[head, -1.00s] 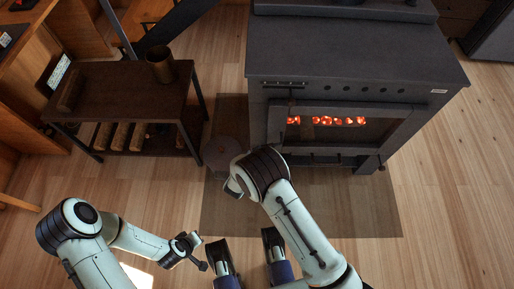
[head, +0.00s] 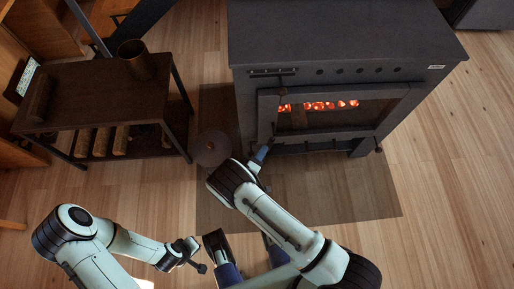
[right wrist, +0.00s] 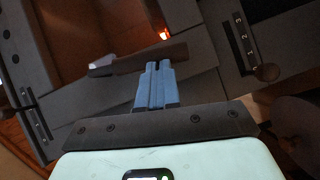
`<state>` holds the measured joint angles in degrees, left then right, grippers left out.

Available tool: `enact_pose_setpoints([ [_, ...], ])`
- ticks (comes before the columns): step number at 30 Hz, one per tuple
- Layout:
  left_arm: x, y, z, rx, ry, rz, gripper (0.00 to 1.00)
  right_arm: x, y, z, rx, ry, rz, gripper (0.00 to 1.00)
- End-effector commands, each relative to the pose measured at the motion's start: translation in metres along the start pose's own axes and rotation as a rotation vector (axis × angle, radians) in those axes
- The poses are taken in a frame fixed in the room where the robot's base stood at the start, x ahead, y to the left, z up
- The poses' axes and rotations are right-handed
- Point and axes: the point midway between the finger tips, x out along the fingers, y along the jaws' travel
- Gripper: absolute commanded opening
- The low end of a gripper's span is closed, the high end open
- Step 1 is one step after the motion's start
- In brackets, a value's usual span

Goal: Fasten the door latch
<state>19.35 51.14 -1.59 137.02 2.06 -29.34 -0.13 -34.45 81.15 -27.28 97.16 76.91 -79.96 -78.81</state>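The dark stove (head: 345,45) stands at upper right, its glazed door (head: 345,127) facing me and glowing embers behind the glass. In the right wrist view a flat dark latch bar (right wrist: 125,63) lies across the door edge, just beyond my fingertips. My right gripper (head: 267,150) is at the door's left side; its blue fingers (right wrist: 158,66) are close together, with nothing visible between them. The tips overlap the bar's near edge in view; I cannot tell whether they touch. My left arm's end (head: 185,252) is low at left, far from the stove; its finger state is unclear.
A round knob (right wrist: 267,73) sits beside a numbered scale near the right gripper. A dark bench (head: 95,85) with a metal mug (head: 136,58) and logs stands left of the stove. A dark mat (head: 335,190) lies before it. Open floor (head: 450,180) is at right.

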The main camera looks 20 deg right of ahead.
Motion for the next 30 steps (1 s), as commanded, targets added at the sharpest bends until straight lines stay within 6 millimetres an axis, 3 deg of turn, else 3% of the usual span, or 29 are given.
enact_pose_setpoints([
  [30, 0.0032, -0.0035, 0.0042, -0.004, -0.015, -0.007, 0.00, 0.0093, -0.0023, 0.0108, 0.004, 0.002, -0.002, 0.00],
])
